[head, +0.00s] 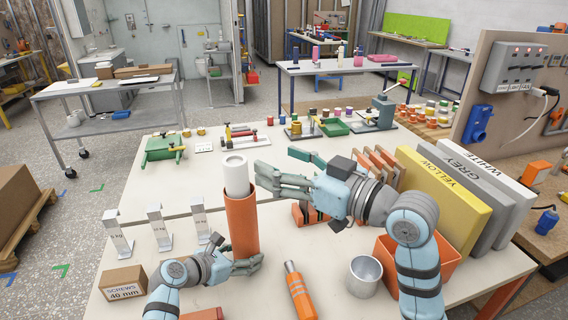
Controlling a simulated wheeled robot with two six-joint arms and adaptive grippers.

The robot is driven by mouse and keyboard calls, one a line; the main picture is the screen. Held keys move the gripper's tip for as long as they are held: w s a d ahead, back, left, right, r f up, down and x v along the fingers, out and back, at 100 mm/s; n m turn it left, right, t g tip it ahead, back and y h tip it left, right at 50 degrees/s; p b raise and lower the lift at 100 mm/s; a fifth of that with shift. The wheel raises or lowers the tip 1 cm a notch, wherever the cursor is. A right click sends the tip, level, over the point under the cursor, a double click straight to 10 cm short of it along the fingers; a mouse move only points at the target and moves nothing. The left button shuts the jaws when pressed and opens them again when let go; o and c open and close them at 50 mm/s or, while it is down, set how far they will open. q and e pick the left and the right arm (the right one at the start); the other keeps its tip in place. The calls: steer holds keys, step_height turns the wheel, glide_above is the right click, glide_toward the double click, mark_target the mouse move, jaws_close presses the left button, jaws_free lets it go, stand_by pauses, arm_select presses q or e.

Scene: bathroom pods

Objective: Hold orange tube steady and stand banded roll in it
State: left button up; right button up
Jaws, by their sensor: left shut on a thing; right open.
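The orange tube (241,222) stands upright on the white table. The white roll (235,176) is upright in the tube's mouth, with its upper part sticking out above the rim. A hole shows in the roll's top; its lower part is hidden inside the tube. My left gripper (246,264) is shut on the tube near its base. My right gripper (277,162) is open and empty, just right of the roll, its fingers pointing left toward it. I cannot tell whether a fingertip touches the roll.
An orange bin (447,266) and yellow panel (444,205) stand farther right.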

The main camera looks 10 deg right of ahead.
stand_by(0.3)
arm_select(q)
steer(key=o, duration=1.2)
steer(key=shift+s+a, duration=0.1)
